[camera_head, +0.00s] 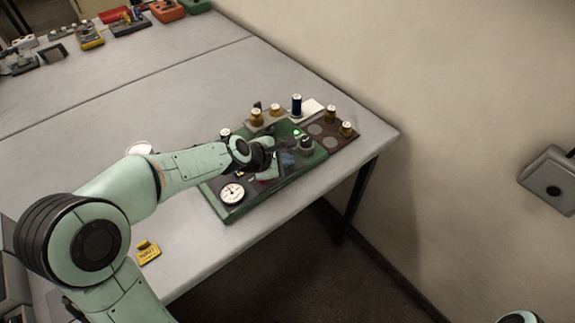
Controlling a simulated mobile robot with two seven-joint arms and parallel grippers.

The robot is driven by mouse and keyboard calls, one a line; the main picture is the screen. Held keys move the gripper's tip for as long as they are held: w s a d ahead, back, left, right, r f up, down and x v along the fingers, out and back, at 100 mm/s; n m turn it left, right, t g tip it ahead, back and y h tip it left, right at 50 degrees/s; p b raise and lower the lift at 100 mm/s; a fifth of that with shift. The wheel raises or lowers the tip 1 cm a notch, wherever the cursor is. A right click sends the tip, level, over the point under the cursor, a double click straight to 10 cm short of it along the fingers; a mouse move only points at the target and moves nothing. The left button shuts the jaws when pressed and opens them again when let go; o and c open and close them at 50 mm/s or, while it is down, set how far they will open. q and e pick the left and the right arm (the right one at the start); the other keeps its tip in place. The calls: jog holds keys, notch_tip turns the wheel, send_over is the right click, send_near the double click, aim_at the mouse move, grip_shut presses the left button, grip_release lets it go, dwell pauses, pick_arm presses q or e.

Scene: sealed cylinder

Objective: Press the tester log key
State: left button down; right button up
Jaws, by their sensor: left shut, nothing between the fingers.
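My left gripper (284,147) is shut and empty, low over the middle of the tester. Whether it touches the top, I cannot tell. The log key cannot be made out; my gripper and wrist cover part of the panel. A dark cylinder with a pale top (306,143) stands at the tester's right side. My right gripper is out of view.
A brown tray (331,143) with round recesses and amber-coloured cylinders (346,129) adjoins the tester. A yellow tag (148,253) lies near the front edge. The middle of the table (190,95) is clear.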

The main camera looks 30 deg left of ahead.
aim_at(286, 168)
pick_arm(q)
jog(key=shift+f, duration=0.3)
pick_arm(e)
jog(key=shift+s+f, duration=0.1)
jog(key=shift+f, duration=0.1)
pick_arm(q)
jog(key=shift+r, duration=0.1)
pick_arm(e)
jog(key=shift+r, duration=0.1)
pick_arm(q)
jog(key=shift+r+p, duration=0.65)
jog(key=shift+r, duration=0.05)
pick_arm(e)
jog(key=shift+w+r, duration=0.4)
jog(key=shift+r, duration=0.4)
pick_arm(q)
jog(key=shift+r, duration=0.1)
notch_tip(286, 168, up, 3)
jog(key=shift+f+p, duration=0.15)
jog(key=shift+p, duration=1.1)
jog(key=shift+r+p, duration=1)
jog(key=shift+r, duration=0.15)
jog(key=shift+f, duration=0.1)
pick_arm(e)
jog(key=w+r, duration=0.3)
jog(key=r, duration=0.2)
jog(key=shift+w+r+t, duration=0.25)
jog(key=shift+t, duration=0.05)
